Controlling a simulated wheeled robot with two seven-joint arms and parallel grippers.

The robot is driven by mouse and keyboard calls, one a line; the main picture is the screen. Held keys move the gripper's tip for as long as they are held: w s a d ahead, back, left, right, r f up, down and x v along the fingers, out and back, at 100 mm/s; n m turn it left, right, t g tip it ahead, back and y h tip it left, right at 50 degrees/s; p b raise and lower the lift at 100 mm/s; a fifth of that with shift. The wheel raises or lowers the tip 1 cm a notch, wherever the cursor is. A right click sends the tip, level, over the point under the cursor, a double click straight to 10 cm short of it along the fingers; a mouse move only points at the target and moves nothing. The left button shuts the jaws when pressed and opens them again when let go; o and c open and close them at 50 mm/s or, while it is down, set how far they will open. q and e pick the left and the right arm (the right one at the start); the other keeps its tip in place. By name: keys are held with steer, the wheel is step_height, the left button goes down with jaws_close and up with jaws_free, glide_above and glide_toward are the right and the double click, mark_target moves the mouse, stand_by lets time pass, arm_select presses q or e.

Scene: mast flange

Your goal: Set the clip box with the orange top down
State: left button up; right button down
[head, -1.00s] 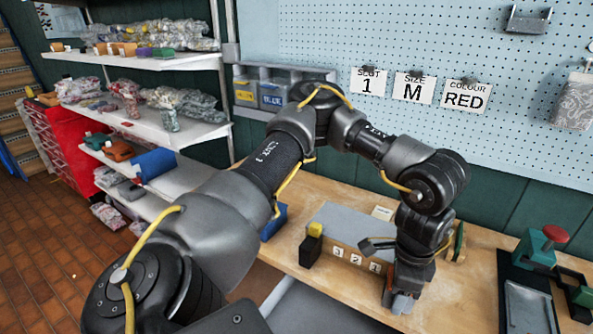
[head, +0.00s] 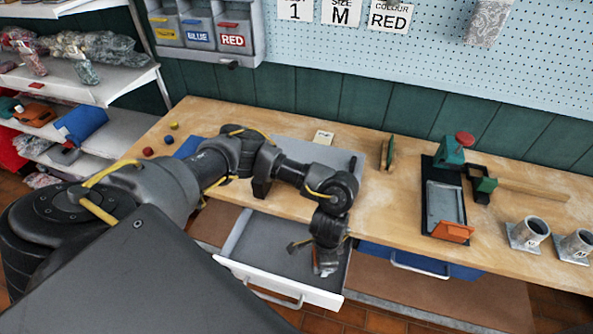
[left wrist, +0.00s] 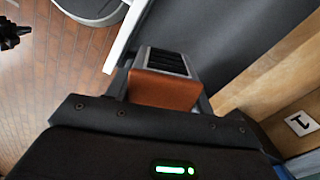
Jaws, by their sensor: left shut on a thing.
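The clip box with the orange top (left wrist: 165,88) is between the fingers of my left gripper in the left wrist view; a dark ribbed part shows beyond the orange. My left gripper (head: 325,268) is shut on it, pointing down over the right part of an open drawer (head: 262,283) in the head view. The box is mostly hidden there by the gripper. The drawer has a white front and a grey inside. I cannot tell whether the box touches the drawer floor.
The wooden bench (head: 385,225) lies above the drawer. A black fixture with an orange end piece (head: 452,231) and two grey cups (head: 530,232) stand to the right. Labelled bins (head: 198,32) hang at the back. The drawer's left part looks clear.

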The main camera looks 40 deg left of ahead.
arm_select(q)
steer(key=s+f, duration=0.2)
steer(key=s, duration=0.1)
steer(key=shift+f+p, duration=0.2)
steer(key=shift+p, duration=0.15)
steer(key=b, duration=0.4)
glide_toward(288, 258)
steer(key=s+d+r, duration=0.1)
steer(key=d+r, duration=0.1)
steer(key=d, duration=0.2)
steer(key=a+f+b, duration=0.1)
steer(key=a+f, duration=0.1)
steer(key=f+b, duration=0.1)
steer(key=f, duration=0.1)
steer(key=shift+w+a+b, duration=0.25)
steer(key=shift+a+b, duration=0.05)
steer(key=shift+a, duration=0.1)
steer(key=shift+w+a, duration=0.1)
steer(key=shift+a, duration=0.1)
steer(key=shift+a+f, duration=0.25)
steer(key=shift+f, duration=0.15)
steer(key=shift+w+a+f, duration=0.1)
steer(key=shift+a+f, duration=0.05)
steer(key=shift+f, duration=0.75)
steer(key=shift+w+a+f, duration=0.1)
steer(key=shift+f, duration=0.75)
steer(key=shift+f, duration=0.15)
steer(key=o, duration=1.1)
steer(key=shift+o, duration=0.2)
